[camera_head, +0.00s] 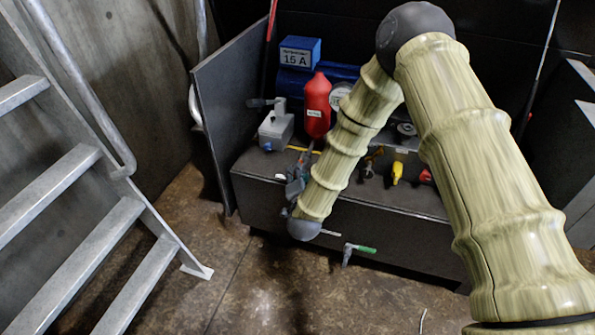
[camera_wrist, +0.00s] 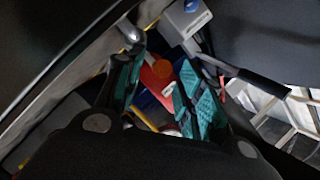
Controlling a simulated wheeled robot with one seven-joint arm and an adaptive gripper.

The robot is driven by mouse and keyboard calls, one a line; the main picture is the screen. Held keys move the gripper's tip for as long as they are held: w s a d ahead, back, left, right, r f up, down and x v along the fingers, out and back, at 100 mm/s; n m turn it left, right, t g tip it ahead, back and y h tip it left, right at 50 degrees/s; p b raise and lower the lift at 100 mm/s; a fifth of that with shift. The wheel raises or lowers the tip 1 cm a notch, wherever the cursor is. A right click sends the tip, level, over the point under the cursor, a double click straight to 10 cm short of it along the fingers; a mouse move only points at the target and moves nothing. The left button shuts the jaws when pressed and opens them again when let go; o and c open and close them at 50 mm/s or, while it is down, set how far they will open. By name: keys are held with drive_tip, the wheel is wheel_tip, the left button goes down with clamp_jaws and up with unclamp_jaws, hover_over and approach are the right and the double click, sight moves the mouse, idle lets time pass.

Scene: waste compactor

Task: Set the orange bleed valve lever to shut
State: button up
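I cannot clearly pick out an orange bleed valve lever. In the head view a thin yellow-orange strip (camera_head: 318,151) shows just beyond my gripper (camera_head: 303,160), which is over the front of the dark bench and partly hidden by my arm. In the wrist view my gripper (camera_wrist: 158,88) has its two teal-padded fingers apart. A round orange part (camera_wrist: 164,71) on a red body shows in the gap between them. No contact is visible, and its distance from the fingertips cannot be told.
The dark bench (camera_head: 262,165) carries a grey box (camera_head: 276,130) with a lever, a red bottle (camera_head: 317,105), a blue unit (camera_head: 299,52) marked 15 A and a gauge (camera_head: 339,95). A green-handled valve (camera_head: 361,249) sticks out in front. Metal stairs (camera_head: 75,165) stand left.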

drive_tip(key=shift+x, duration=1.95)
clamp_jaws()
